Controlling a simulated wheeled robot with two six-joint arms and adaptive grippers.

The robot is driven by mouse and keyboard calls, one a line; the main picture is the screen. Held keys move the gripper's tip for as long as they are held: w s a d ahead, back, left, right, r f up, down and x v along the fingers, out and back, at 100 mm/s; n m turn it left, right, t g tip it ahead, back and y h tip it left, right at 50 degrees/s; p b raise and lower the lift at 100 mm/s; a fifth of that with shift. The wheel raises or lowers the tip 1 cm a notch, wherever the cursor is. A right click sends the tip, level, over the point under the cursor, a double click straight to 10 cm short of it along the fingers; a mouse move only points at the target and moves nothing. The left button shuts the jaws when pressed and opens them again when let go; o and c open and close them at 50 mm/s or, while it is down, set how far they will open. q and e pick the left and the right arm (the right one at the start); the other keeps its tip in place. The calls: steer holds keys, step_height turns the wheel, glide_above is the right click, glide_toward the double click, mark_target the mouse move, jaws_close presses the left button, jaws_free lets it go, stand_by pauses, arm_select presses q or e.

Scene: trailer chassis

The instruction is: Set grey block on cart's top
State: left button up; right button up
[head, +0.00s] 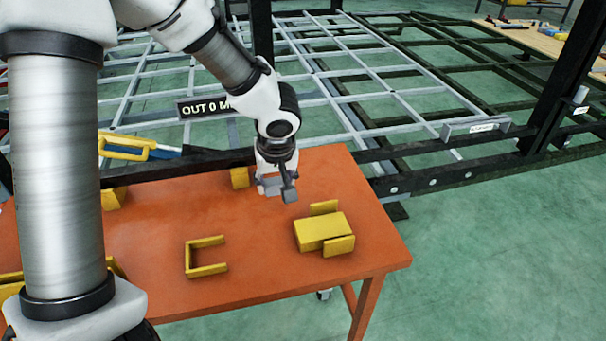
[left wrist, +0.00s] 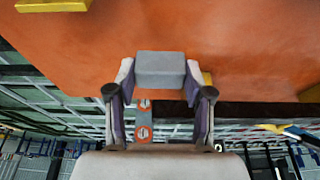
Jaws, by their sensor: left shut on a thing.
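My left gripper (head: 277,186) is shut on the grey block (left wrist: 160,66) near the back edge of the orange top (head: 265,215), which I take to be the cart's top. In the left wrist view the block sits between the two fingertips. In the head view the grey block (head: 290,193) is small and partly hidden by the fingers. It appears over the orange top; I cannot tell whether it touches it. My right gripper is not in view.
A yellow block with side pieces (head: 322,231) lies on the right of the top. A yellow U-shaped bracket (head: 192,257) lies further left. A black chassis rail (head: 440,173) runs behind the top. Bare orange surface lies between the bracket and the yellow block.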

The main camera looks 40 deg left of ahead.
arm_select(q)
steer(key=p, duration=0.3)
glide_above(308, 191)
steer(key=s, duration=0.2)
steer(key=shift+w+d, duration=0.25)
steer(key=shift+d, duration=0.05)
steer(key=f, duration=0.2)
steer(key=w+f, duration=0.1)
steer(key=f, duration=0.1)
steer(key=shift+d+f, duration=0.1)
steer(key=shift+d, duration=0.05)
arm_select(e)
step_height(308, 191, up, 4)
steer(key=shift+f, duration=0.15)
arm_select(q)
steer(key=shift+s+b, duration=0.1)
steer(key=shift+b, duration=0.2)
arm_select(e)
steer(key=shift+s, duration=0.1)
arm_select(q)
steer(key=shift+f, duration=0.15)
steer(key=o, duration=1.2)
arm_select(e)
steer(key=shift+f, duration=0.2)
